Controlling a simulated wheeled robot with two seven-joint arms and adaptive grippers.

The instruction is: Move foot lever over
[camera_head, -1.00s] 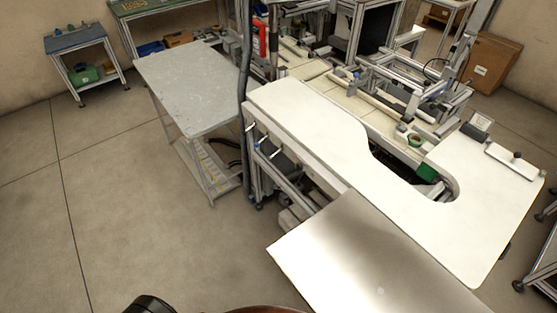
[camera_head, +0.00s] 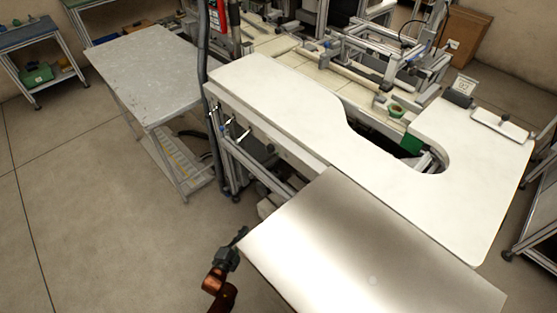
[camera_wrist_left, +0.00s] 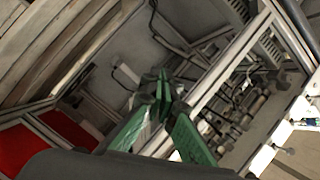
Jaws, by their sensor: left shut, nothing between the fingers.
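My left gripper (camera_head: 241,236) comes in at the bottom of the head view, just off the left corner of the grey metal tabletop (camera_head: 335,245). In the left wrist view its green fingers (camera_wrist_left: 165,92) are shut with nothing between them. They point into the frame structure under a workbench. I cannot make out the foot lever for certain in either view. Small handles with pale rods (camera_head: 242,136) stick out from the side of the white worktop's frame. My right gripper is not in view.
The white worktop (camera_head: 290,100) with a curved cutout stands beyond the metal tabletop. A grey table (camera_head: 150,65) stands at the left. The floor (camera_head: 100,220) left of my gripper is clear. Metal profiles (camera_wrist_left: 220,70) and red panels (camera_wrist_left: 65,130) show in the wrist view.

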